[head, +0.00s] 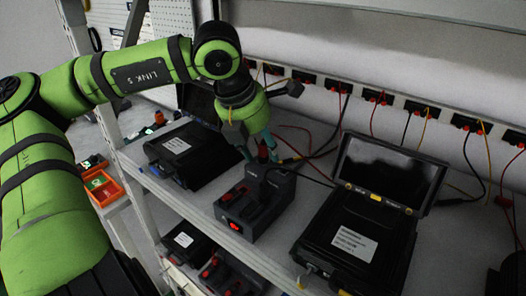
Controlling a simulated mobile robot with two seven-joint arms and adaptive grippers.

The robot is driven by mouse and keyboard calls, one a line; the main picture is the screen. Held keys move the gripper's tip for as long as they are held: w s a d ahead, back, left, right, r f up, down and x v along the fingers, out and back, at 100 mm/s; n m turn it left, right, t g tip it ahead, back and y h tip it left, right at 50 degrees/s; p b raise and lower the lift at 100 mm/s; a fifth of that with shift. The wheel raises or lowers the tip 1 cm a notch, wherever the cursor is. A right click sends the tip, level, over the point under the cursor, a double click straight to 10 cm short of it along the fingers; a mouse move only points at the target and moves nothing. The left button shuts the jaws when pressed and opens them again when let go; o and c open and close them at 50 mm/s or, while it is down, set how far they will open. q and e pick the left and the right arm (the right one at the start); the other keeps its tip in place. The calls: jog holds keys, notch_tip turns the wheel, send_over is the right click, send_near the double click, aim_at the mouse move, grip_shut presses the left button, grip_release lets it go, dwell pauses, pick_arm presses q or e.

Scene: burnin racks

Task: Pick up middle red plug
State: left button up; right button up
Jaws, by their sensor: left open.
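A small red plug (263,146) stands upright on top of the black device (258,200) in the middle of the shelf. My left gripper (257,150) comes down from above with its teal fingertips apart, one on each side of the plug. The fingers are open. I cannot tell whether they touch the plug, and its lower part is hard to make out. Several other red plugs, such as one on the wall strip (371,97), show with leads hanging from them. My right gripper is not seen.
An open black case (352,246) with a raised lid stands to the right of the device. Another black case (186,150) is to the left. Cables run behind the device. The lower shelf holds more black units (186,240). An orange bin (108,193) is at the left.

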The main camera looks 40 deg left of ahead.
pick_arm(q)
jog(key=c, duration=0.9)
jog(key=shift+r, duration=0.1)
